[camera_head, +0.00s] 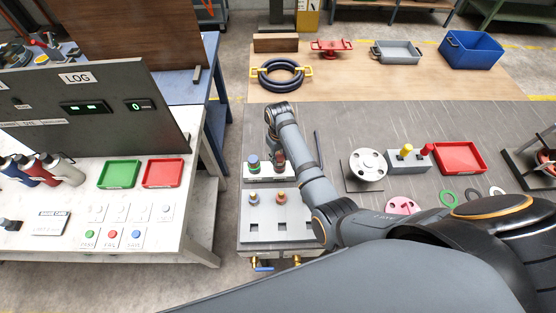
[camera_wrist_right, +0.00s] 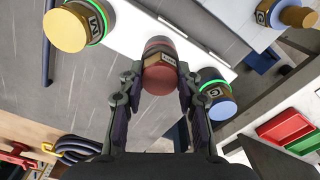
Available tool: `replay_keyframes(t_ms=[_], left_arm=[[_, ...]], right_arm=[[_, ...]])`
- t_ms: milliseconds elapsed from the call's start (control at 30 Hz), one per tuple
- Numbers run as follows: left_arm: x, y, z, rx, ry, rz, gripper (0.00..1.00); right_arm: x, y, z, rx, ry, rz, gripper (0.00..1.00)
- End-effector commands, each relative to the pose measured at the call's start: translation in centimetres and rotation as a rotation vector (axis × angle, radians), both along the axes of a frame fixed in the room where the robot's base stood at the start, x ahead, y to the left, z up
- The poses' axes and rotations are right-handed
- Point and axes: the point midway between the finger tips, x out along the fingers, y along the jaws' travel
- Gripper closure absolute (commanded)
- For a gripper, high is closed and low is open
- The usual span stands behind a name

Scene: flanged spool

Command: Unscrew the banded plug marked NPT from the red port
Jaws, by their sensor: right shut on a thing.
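The reddish-brown plug (camera_wrist_right: 160,78) sits between the fingers of my right gripper (camera_wrist_right: 160,75) in the right wrist view. It has a dark band with a small pale label, too small to read surely. A red rim, seemingly the red port (camera_wrist_right: 158,41), shows at its far end; the plug appears seated there. My right gripper is shut on this plug, one finger on each side. In the head view my right gripper (camera_head: 279,160) is over the pale block (camera_head: 257,177), partly hiding the plug. My left gripper is not in view.
A grey panel (camera_head: 265,218) with two more plugs stands in front. A red tray (camera_head: 460,157) lies to the right.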

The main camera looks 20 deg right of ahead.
Motion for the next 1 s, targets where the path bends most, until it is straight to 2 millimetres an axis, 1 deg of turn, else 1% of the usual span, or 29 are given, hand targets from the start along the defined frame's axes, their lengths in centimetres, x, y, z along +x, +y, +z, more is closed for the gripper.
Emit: replay_keyframes(t_ms=[100, 167, 267, 500, 633, 733, 1000], left_arm=[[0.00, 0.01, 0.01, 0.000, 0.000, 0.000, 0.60], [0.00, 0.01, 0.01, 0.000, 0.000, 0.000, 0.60], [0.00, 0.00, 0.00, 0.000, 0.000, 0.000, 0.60], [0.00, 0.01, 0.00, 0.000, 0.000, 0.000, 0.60], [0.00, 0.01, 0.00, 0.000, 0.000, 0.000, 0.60], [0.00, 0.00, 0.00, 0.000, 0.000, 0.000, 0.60], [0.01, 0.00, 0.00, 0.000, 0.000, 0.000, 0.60]], right_arm=[[0.03, 0.00, 0.04, 0.000, -0.001, 0.003, 1.00], [0.03, 0.00, 0.04, 0.000, -0.001, 0.039, 1.00], [0.03, 0.00, 0.06, 0.000, -0.001, 0.212, 1.00], [0.03, -0.01, 0.13, 0.000, -0.001, 0.737, 1.00], [0.04, -0.02, 0.15, -0.001, -0.001, 0.963, 1.00], [0.04, -0.02, 0.16, -0.001, -0.001, 1.041, 1.00], [0.03, -0.01, 0.16, 0.000, 0.000, 1.056, 1.00]])
